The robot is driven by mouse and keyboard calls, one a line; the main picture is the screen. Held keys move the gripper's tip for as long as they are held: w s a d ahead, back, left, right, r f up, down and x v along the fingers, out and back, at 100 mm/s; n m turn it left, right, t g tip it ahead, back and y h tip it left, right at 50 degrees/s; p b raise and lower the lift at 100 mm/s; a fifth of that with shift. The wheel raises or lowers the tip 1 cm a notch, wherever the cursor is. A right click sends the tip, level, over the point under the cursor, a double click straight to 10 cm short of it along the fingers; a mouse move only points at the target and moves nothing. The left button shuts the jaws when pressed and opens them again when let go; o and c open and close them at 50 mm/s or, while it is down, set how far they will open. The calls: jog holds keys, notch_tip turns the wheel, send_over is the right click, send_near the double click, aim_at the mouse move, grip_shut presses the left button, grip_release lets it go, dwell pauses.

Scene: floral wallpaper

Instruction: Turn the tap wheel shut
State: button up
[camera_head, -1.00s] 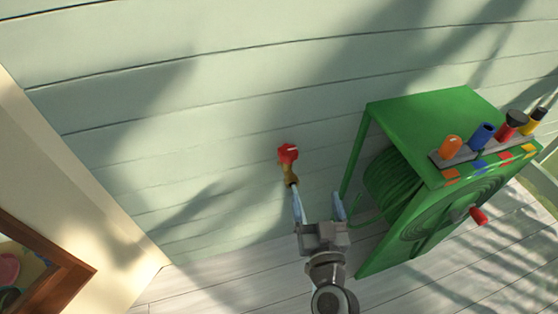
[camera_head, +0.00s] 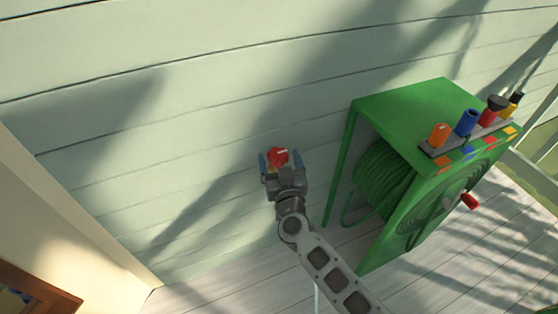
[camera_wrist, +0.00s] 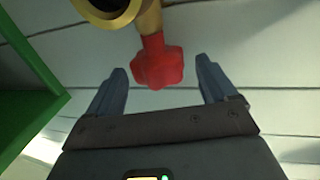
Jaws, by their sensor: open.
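The red tap wheel (camera_head: 278,156) shows on the pale green wall in the head view. In the wrist view the red wheel (camera_wrist: 158,67) sits on the brass tap (camera_wrist: 150,20), whose round opening shows at the top edge. My gripper (camera_head: 278,162) is open at the wheel, with one blue-grey finger on each side of it. In the wrist view my gripper (camera_wrist: 163,85) has gaps between the wheel and both fingers, and the wheel lies between and slightly beyond the fingertips. The brass body is mostly hidden in the head view.
A green hose reel cabinet (camera_head: 400,110) stands right of the tap, with several coloured nozzles on its top edge. A red crank handle (camera_head: 469,201) sticks out of its side. A brown wooden frame (camera_head: 35,290) is at lower left. The wall left of the tap is clear.

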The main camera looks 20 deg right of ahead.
jog(key=shift+w, duration=0.15)
jog(key=c, duration=1.1)
